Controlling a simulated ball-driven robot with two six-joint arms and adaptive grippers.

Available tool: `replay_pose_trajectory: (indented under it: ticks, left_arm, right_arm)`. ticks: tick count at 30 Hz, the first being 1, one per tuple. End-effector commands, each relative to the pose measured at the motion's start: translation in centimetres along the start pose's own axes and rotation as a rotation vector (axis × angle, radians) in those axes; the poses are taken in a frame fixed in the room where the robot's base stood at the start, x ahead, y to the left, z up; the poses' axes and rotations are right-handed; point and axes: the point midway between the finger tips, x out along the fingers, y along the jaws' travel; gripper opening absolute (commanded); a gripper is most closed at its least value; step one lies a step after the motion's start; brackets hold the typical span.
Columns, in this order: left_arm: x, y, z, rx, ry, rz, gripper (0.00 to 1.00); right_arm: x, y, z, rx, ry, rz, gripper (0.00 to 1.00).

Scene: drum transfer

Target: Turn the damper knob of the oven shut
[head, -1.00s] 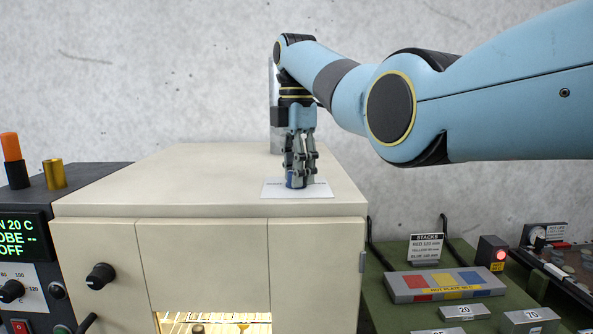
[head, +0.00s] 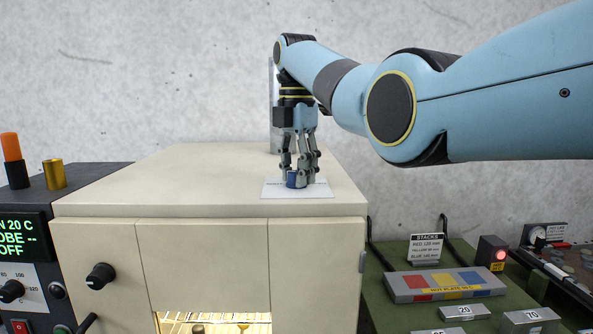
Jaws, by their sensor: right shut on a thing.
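The oven (head: 200,185) is a cream box with a flat top and a lit opening low in its front. The print on the plate is too small and too covered to read. My left gripper is not in view.
A metal flue (head: 274,120) rises behind my right gripper. A black knob (head: 100,276) is on the oven's front left. A control panel (head: 22,240) stands at the left. The oven top's left is clear.

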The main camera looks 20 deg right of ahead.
Motion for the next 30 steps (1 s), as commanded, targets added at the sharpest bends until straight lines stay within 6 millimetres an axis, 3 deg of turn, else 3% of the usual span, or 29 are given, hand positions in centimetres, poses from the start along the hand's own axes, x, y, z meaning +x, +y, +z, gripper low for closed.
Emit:
replay_pose_trajectory:
  ticks: [1,2,6,16,25,30]
  left_arm:
    - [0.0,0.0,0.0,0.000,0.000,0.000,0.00]
    - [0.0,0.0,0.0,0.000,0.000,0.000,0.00]
    - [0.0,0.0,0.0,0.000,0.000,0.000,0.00]
    - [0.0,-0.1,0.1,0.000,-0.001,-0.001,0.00]
    - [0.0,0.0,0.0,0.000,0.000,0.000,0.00]
    - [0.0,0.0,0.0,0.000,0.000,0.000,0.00]
  right_arm:
    - [0.0,0.0,0.0,-0.001,0.001,0.000,0.01]
    - [0.0,0.0,0.0,-0.001,0.001,0.000,0.37]
    - [0.0,0.0,0.0,0.000,0.001,0.000,0.55]
    - [-0.4,0.0,0.0,0.000,0.000,0.001,0.56]
    - [-5.3,0.1,0.0,0.000,0.000,0.002,0.56]
    - [-7.1,0.1,0.0,0.000,0.001,0.000,0.56]
